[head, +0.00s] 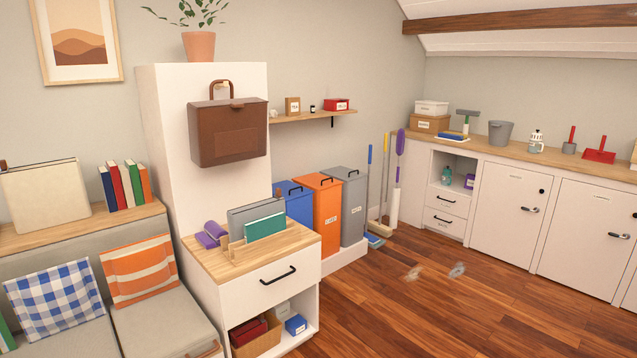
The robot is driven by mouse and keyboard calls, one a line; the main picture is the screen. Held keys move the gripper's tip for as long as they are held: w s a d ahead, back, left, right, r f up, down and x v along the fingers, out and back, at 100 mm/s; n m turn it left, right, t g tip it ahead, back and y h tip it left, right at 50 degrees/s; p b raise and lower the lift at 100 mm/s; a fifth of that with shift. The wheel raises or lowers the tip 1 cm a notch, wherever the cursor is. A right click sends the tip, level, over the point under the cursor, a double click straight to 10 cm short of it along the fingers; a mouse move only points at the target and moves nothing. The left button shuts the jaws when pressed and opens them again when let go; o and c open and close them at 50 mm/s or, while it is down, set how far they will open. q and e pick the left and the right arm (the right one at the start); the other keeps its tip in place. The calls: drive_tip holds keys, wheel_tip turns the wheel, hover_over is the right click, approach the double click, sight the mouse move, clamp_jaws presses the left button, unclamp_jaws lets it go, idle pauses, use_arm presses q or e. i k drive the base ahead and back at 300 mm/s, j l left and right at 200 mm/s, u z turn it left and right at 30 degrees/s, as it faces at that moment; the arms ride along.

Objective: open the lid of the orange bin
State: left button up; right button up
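The orange bin (328,217) stands between a blue bin (297,207) and a grey bin (354,207) in a row against the back wall. Its orange lid (316,181) is down and has a black handle (327,182) on top. A white label is on its front. Neither of my grippers is in the head view.
A drawer cabinet (270,299) with file holders stands in front of the bins at left. Brooms and mops (394,180) lean right of the grey bin. White cabinets (508,208) line the right wall.

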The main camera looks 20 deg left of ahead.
sight(317, 182)
drive_tip(key=i+j+u, duration=0.2)
drive_tip(key=i, duration=0.25)
drive_tip(key=i+j+u, duration=0.25)
drive_tip(key=i, duration=0.25)
drive_tip(key=i+z, duration=0.2)
drive_tip(key=i, duration=0.45)
drive_tip(key=i+j+z, duration=0.1)
drive_tip(key=i+z, duration=0.15)
drive_tip(key=i, duration=0.35)
drive_tip(key=i+j+z, duration=0.2)
drive_tip(key=i, duration=0.45)
drive_tip(key=i+l+z, duration=0.1)
drive_tip(key=i+z, duration=0.15)
drive_tip(key=i, duration=1.25)
drive_tip(key=i+j+u, duration=0.15)
drive_tip(key=i+u, duration=0.15)
drive_tip(key=u, duration=0.15)
drive_tip(key=i+u, duration=0.6)
drive_tip(key=u, duration=0.25)
drive_tip(key=i+l+u, duration=0.2)
drive_tip(key=u, duration=0.2)
